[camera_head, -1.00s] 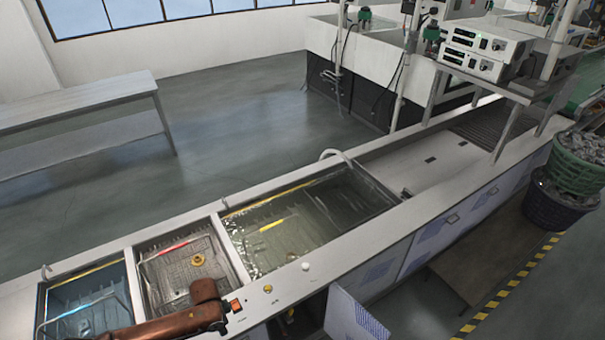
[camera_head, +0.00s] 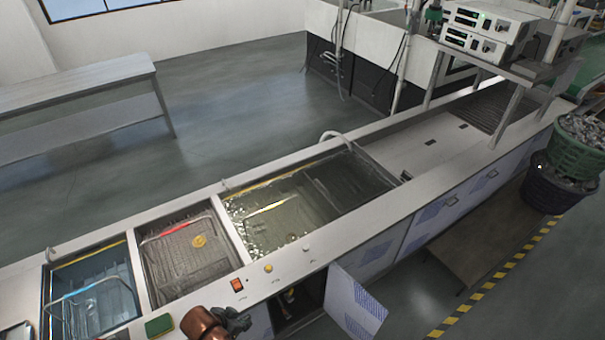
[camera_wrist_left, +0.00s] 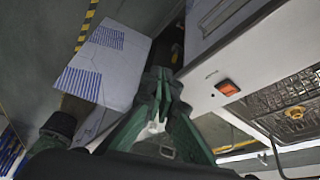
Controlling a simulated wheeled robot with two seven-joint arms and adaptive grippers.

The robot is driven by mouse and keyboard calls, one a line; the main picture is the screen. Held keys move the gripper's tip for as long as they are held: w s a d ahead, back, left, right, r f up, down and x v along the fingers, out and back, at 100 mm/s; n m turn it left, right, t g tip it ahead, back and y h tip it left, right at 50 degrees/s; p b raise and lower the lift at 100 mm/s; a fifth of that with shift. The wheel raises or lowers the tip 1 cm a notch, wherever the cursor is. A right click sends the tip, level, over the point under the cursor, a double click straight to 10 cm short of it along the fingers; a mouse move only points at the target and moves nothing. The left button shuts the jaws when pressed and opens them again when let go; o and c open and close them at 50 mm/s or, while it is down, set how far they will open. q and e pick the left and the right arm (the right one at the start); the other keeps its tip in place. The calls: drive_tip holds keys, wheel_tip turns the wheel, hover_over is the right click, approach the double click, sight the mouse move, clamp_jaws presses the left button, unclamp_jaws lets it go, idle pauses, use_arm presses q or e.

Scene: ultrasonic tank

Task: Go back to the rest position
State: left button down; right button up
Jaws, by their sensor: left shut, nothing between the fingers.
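My left gripper (camera_head: 237,321) is at the lower edge of the head view, just in front of the counter's front edge and beside the open cabinet door. My copper-coloured arm link (camera_head: 203,324) is next to it. In the left wrist view the green fingers of my left gripper (camera_wrist_left: 162,88) are together with nothing between them. My right gripper is in neither view. The ultrasonic tank line has a water-filled tank (camera_head: 232,212) in the middle, a tank with a wire basket (camera_head: 181,262) left of it, and a blue-lit tank (camera_head: 50,310) further left.
The open cabinet door (camera_head: 355,300) sticks out from the front; it also shows in the left wrist view (camera_wrist_left: 118,65). An orange switch (camera_head: 237,285) and knobs sit on the counter rim. Dark and green baskets (camera_head: 550,188) stand at right. Floor lies beyond the counter.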

use_arm(q)
drive_tip(key=s+a+r+n+y, duration=0.1)
drive_tip(key=s+a+n+y, duration=0.45)
drive_tip(key=s+a, duration=0.9)
wheel_tip(320, 180, down, 39)
drive_tip(key=g+h+b, duration=0.1)
drive_tip(key=h+b, duration=0.1)
drive_tip(key=b, duration=0.8)
use_arm(e)
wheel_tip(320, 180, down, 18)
drive_tip(key=b, duration=0.8)
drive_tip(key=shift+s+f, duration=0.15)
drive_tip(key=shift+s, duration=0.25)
use_arm(q)
drive_tip(key=s+f+g, duration=0.1)
drive_tip(key=s+f, duration=0.9)
drive_tip(key=f, duration=0.3)
drive_tip(key=s+f, duration=0.9)
drive_tip(key=f, duration=0.4)
drive_tip(key=shift+s+a+f+g, duration=0.4)
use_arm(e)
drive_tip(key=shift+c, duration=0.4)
